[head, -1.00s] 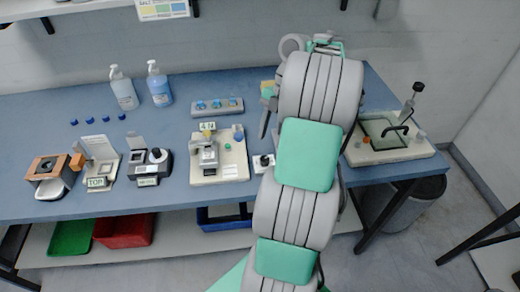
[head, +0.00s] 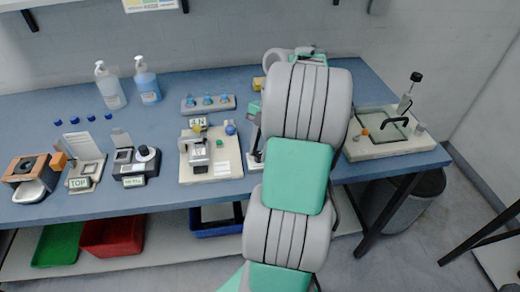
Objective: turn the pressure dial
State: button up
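No label in the head view reads clearly as a pressure dial. A small white plate with a dark knob (head: 257,157) sits at the bench's front edge, mostly hidden behind my arm. My gripper (head: 255,139) is mostly hidden behind my arm; a dark, narrow part shows at the arm's left edge, just above the small plate. Whether it touches the knob cannot be seen, nor whether its fingers are apart.
A cream fixture (head: 228,165) stands left of my arm, with a blue-knobbed rack (head: 209,105) behind it. A framed fixture with a black handle (head: 370,148) is to the right. Two pump bottles (head: 148,82) stand at the back. Bins (head: 112,236) sit under the bench (head: 330,172).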

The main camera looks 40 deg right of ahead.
grip_shut()
jog(key=m+t, duration=0.1)
jog(key=m, duration=0.2)
jog(key=shift+s, duration=0.1)
jog(key=o, duration=0.6)
grip_release()
